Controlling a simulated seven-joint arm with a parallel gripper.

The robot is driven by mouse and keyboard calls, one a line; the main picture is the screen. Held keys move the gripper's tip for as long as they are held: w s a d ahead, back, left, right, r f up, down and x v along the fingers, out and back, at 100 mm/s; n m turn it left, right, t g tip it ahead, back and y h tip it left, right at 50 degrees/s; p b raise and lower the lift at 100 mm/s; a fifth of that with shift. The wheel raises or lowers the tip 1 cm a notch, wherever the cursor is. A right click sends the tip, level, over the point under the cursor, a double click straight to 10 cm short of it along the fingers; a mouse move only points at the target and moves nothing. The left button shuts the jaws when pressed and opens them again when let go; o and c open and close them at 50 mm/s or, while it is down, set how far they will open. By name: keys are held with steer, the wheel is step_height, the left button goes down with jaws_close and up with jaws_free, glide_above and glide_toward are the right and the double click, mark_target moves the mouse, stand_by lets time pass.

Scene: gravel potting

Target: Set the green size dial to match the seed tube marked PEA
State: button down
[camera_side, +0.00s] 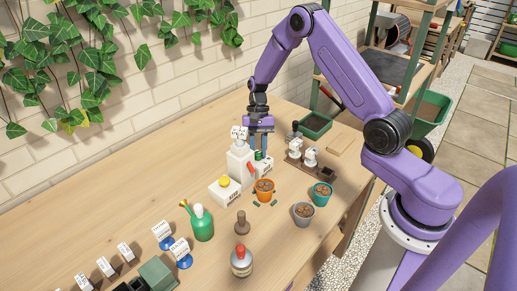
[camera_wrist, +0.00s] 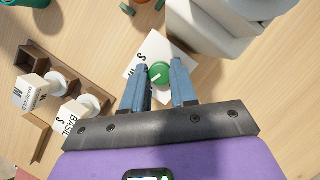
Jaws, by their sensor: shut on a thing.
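The green size dial (camera_wrist: 159,73) sits on a white plate (camera_wrist: 152,48) lettered around it; an S and an M show, other letters are hidden. A pale mark shows on the dial, but its exact setting is hard to tell. My gripper (camera_wrist: 159,88) has its blue fingers on either side of the dial and is shut on it. In the side view my gripper (camera_side: 259,143) points down over the dial (camera_side: 259,155). I cannot read PEA on any tube.
The white dispenser (camera_side: 240,163) stands close beside my gripper. An orange pot (camera_side: 264,190), a teal pot (camera_side: 322,193) and a grey pot (camera_side: 303,213) stand in front.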

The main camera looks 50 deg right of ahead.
steer(key=shift+w+a+n+g+h, duration=0.15)
steer(key=shift+n+g+h, duration=0.3)
steer(key=shift+n, duration=1.45)
steer(key=c, duration=0.9)
jaws_free()
steer(key=shift+r, duration=0.1)
steer(key=v, duration=1.7)
steer(key=shift+r, duration=0.2)
steer(key=shift+a, duration=0.15)
